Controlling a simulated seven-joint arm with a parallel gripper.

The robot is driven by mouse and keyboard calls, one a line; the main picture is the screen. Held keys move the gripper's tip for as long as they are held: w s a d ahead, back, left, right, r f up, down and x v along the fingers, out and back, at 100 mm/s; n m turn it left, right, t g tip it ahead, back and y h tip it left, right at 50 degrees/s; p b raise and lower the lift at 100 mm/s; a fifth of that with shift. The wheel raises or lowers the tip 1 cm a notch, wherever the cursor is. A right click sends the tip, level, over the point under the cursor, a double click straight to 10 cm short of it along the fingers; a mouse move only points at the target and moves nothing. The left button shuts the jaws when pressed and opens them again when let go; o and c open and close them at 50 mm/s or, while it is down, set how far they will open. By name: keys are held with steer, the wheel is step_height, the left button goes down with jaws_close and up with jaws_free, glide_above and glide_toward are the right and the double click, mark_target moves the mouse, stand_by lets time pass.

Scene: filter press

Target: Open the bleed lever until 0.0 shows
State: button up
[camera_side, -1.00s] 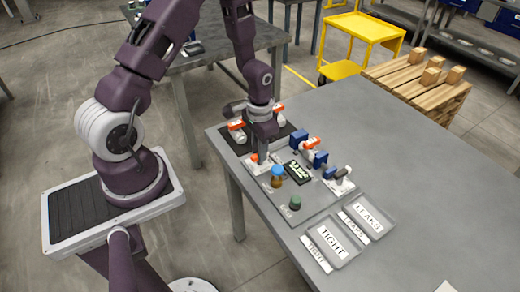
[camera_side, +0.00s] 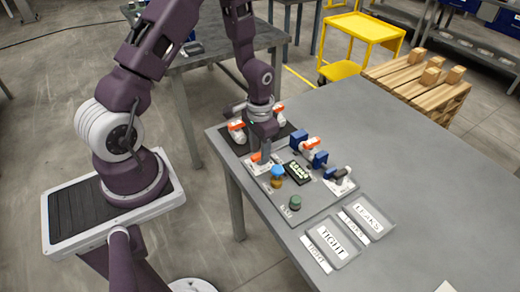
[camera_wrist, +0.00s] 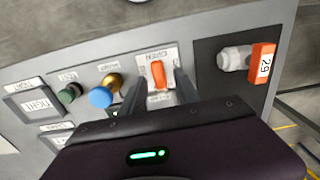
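The bleed lever is likely the orange lever (camera_wrist: 159,75) on a white plate marked OPEN (camera_wrist: 150,58). It also shows beside my fingers in the side view (camera_side: 256,158). My gripper (camera_wrist: 158,88) points down over the panel. Its two dark fingers are spread, one on each side of the lever in the wrist view, with visible gaps. Whether a finger touches the lever cannot be told. A black display with pale green characters (camera_side: 298,172) lies on the panel; its reading is too small to make out.
A blue-topped brass knob (camera_wrist: 101,97) and a green knob (camera_wrist: 69,93) sit beside the lever. An orange-tagged white fitting (camera_wrist: 262,62) lies on a dark mat. Trays marked TIGHT (camera_side: 333,243) and LEAKS (camera_side: 368,218) are nearby.

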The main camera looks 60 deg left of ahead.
step_height(320, 180, up, 7)
stand_by(0.3)
step_height(320, 180, up, 9)
steer(key=s+d+t, duration=0.1)
steer(key=d, duration=0.1)
steer(key=s+d+r+t, duration=0.2)
steer(key=s+d+r, duration=0.2)
steer(key=s+r, duration=0.3)
steer(key=s+d+r+t, duration=0.2)
steer(key=s+d+r, duration=0.2)
steer(key=s+r, duration=0.3)
steer(key=shift+s+r+t, duration=0.25)
steer(key=shift+s+t, duration=0.05)
steer(key=shift+s, duration=0.8)
